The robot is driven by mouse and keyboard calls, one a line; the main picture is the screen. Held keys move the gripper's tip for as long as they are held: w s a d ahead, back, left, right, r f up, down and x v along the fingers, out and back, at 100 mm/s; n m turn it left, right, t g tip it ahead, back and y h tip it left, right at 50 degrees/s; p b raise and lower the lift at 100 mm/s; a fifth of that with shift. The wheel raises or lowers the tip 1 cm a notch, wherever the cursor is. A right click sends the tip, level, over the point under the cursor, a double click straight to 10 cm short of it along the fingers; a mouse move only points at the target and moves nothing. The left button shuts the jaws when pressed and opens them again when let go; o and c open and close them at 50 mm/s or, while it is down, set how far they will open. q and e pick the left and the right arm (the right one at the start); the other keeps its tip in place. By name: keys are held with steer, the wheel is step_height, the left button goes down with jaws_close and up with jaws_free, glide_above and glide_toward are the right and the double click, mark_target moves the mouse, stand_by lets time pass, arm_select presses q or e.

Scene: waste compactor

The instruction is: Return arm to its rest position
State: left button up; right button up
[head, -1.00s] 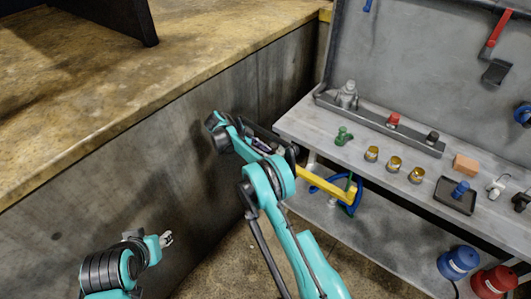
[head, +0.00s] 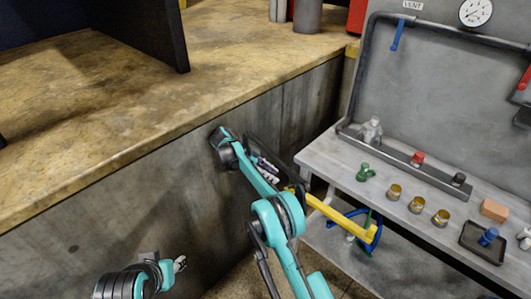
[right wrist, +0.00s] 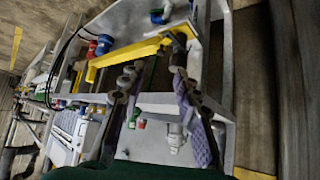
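My right arm, teal, reaches up from the bottom of the head view and bends back near the stone wall. Its gripper (head: 266,172) hangs between the wall and the metal bench (head: 325,160). In the right wrist view its two fingers with purple pads (right wrist: 155,122) stand apart with nothing between them. A yellow bar (head: 340,217) lies just right of this gripper in the head view, and it also crosses the right wrist view (right wrist: 125,56). My left gripper (head: 180,263) is small at the lower left, apart from everything; its opening is unclear.
The bench holds a green fitting (head: 364,172), several brass rings, an orange block (head: 494,209) and a black tray (head: 468,246). The stone ledge (head: 110,150) runs along the left.

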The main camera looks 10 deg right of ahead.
steer(key=shift+r, duration=0.1)
steer(key=s+d+r+n+t+y, duration=0.25)
steer(key=s+r+n, duration=0.25)
steer(key=s+r, duration=0.25)
steer(key=s+d+r+n+t+y, duration=0.1)
steer(key=s+d+r+n+y, duration=0.15)
steer(key=s+r+n, duration=0.5)
steer(key=s+f+n+t+y, duration=0.1)
steer(key=s+n+t+y, duration=0.1)
steer(key=s, duration=0.9)
steer(key=s+a+f+n+t+y, duration=0.1)
steer(key=s+n, duration=0.4)
steer(key=s, duration=0.6)
steer(key=shift+s+a+f+t+y, duration=0.15)
steer(key=shift+a+f+t+y, duration=0.25)
steer(key=shift+f+t, duration=0.45)
